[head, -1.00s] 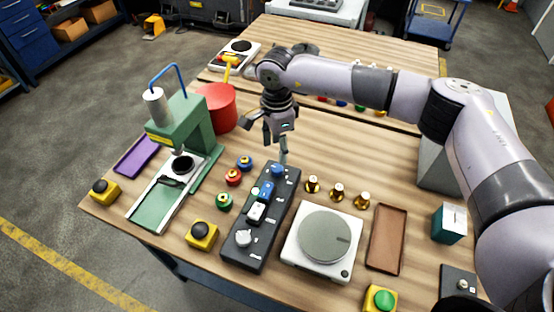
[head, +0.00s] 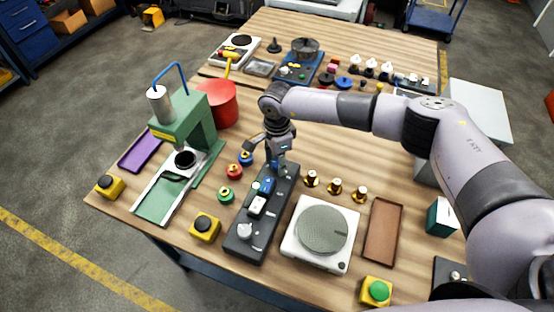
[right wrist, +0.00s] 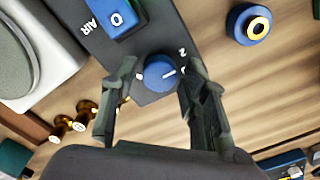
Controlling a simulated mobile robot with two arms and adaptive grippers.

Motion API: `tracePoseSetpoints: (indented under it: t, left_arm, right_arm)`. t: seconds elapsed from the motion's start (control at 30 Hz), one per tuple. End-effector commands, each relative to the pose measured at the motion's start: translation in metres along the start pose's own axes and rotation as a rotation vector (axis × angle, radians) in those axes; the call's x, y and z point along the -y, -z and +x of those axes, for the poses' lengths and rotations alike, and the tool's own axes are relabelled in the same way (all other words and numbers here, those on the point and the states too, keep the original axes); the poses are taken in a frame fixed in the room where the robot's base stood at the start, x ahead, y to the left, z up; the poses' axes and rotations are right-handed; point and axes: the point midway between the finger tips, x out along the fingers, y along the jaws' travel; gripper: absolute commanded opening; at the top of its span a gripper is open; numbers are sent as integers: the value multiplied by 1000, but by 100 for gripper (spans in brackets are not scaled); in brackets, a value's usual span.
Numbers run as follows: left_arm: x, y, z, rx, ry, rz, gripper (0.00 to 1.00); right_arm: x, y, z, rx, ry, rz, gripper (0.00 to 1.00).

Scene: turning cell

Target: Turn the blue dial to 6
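The blue dial (right wrist: 158,73) sits at the end of the dark control panel (head: 238,247). Its white pointer line aims right in the right wrist view, towards small white marks. One mark looks like a 2; the others are partly hidden by a finger. My right gripper (head: 279,170) is down over the panel's far end and mostly hides the dial in the head view. In the right wrist view my right gripper (right wrist: 157,90) has its fingers apart, one on each side of the dial; I cannot tell whether they touch it. My left gripper is not in view.
The panel also carries a blue rocker switch (head: 268,186), a white switch (head: 257,206) and a pale knob (head: 245,231). Brass pieces (head: 335,187) and a white scale (head: 321,231) are to the right.

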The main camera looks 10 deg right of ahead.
Motion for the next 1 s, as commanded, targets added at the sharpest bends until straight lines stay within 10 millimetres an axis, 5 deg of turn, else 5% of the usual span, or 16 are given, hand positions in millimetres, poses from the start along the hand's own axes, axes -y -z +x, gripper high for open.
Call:
tracePoseSetpoints:
  t: [0.53,1.0]
  left_arm:
    - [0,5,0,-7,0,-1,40]
    - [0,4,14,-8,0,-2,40]
  right_arm:
    - [0,0,-1,0,1,1,2]
    - [1,1,2,0,2,113,1]
